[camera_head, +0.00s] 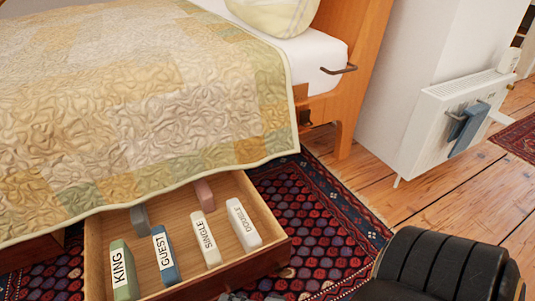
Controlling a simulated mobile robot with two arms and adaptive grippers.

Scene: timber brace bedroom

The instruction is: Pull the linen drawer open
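The linen drawer (268,222) is a wooden drawer under the bed. It stands pulled out over the rug, its inside in plain view. Several folded linen packs stand in it: a green one labelled KING (123,270), a blue one labelled GUEST (165,257), and white ones labelled SINGLE (206,240) and DOUBLE (243,226). The drawer's outer front and any handle are mostly hidden. A grey piece at the bottom edge, beside the drawer front, looks like part of my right gripper (240,296); its fingers are cut off. My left gripper is not in view.
The bed's quilt (150,110) hangs over the drawer's back. A grey pack (139,217) and a pink pack (205,195) lie deeper in the drawer. A patterned rug (325,225) covers the floor. A white radiator (450,125) with a blue cloth stands at right.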

